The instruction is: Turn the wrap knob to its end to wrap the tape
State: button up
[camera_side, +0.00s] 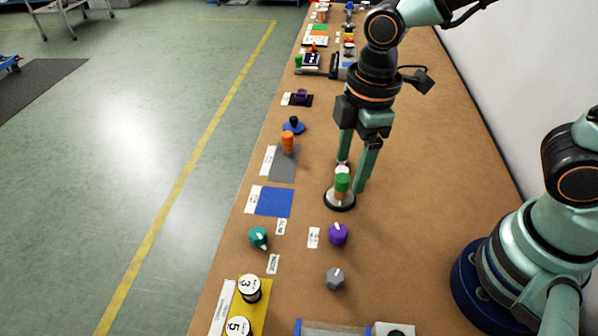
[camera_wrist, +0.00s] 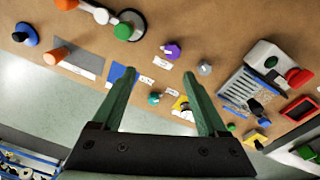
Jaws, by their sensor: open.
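Three small knobs stand on the brown bench: a teal knob (camera_side: 258,236) with a white pointer, a purple knob (camera_side: 338,234) and a grey knob (camera_side: 335,278). Small labels lie near them, too small to read, so I cannot tell which is the wrap knob. The wrist view also shows the teal knob (camera_wrist: 154,98), purple knob (camera_wrist: 172,51) and grey knob (camera_wrist: 205,69). My gripper (camera_side: 353,176) is open, its fingers pointing down beside a green-and-white post (camera_side: 342,183) on a round dark base. It holds nothing and is apart from the knobs.
A blue square (camera_side: 274,202) and a grey mat (camera_side: 284,170) with an orange peg (camera_side: 287,142) lie left of my gripper. Black-and-white numbered spools (camera_side: 249,288) stand on a yellow board at the front.

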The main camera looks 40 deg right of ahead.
aim_at(338, 231)
jog(key=f+n, duration=0.1)
jog(key=f, duration=0.3)
jog(key=s+a+f, duration=0.1)
jog(key=f, duration=0.4)
jog(key=a+f+n, duration=0.1)
jog(key=f, duration=0.4)
jog(key=shift+s+a+f+n+g, duration=0.1)
jog(key=shift+s+a+n+g, duration=0.05)
jog(key=shift+n+g, duration=0.2)
grip_shut()
